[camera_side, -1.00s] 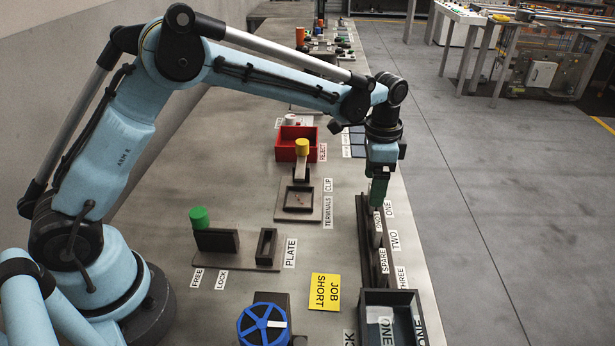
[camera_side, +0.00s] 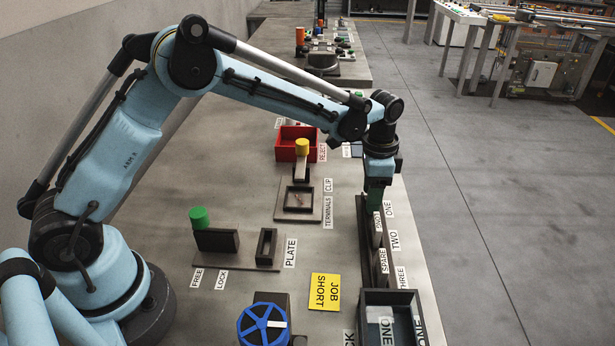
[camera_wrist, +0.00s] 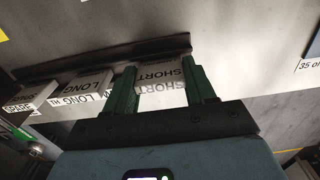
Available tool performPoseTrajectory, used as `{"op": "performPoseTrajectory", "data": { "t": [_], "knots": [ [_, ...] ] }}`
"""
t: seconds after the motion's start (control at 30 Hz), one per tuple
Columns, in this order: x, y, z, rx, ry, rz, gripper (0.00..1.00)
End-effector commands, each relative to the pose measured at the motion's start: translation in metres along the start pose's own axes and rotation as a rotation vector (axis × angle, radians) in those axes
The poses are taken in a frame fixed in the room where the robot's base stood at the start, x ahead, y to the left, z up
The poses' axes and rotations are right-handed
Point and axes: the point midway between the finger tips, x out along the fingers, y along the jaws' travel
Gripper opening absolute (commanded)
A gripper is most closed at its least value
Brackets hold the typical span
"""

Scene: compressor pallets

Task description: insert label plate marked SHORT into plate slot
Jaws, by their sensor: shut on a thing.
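My gripper (camera_side: 376,208) is at the far end of the dark rack on the right side of the bench, pointing down. In the wrist view its green fingers (camera_wrist: 162,88) are shut on the plate marked SHORT (camera_wrist: 158,74), one finger on each side. The plate is at the rack's end position; I cannot tell whether it is clear of the rack. The plate slot (camera_side: 266,246) is an empty-looking dark frame beside the PLATE sign, left of the rack. A green knob (camera_side: 199,218) stands on a block left of the slot, near the FREE and LOCK labels.
Other plates, marked LONG (camera_wrist: 92,82) and SPARE (camera_wrist: 30,98), stand in the rack (camera_side: 366,240). A yellow JOB SHORT card (camera_side: 324,292), a blue wheel (camera_side: 262,325) and a dark bin (camera_side: 390,296) are nearer. A red REJECT bin (camera_side: 287,150) is farther back. Bench between slot and rack is clear.

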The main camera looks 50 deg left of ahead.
Motion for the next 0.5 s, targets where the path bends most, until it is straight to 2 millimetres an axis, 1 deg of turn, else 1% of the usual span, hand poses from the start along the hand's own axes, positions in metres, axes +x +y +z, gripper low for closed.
{"op": "performPoseTrajectory", "data": {
  "t": [0.17,0.27,0.37,0.47,0.5],
  "knots": [
    [-0.001,0.000,0.000,0.000,0.000,0.000,0.25],
    [-0.005,0.000,0.000,0.000,0.000,0.000,0.25],
    [-0.014,0.000,0.000,0.000,-0.001,0.000,0.25],
    [-0.029,0.000,0.000,-0.001,-0.002,0.000,0.25],
    [-0.037,0.000,0.000,-0.001,-0.003,0.000,0.25]
  ]
}}
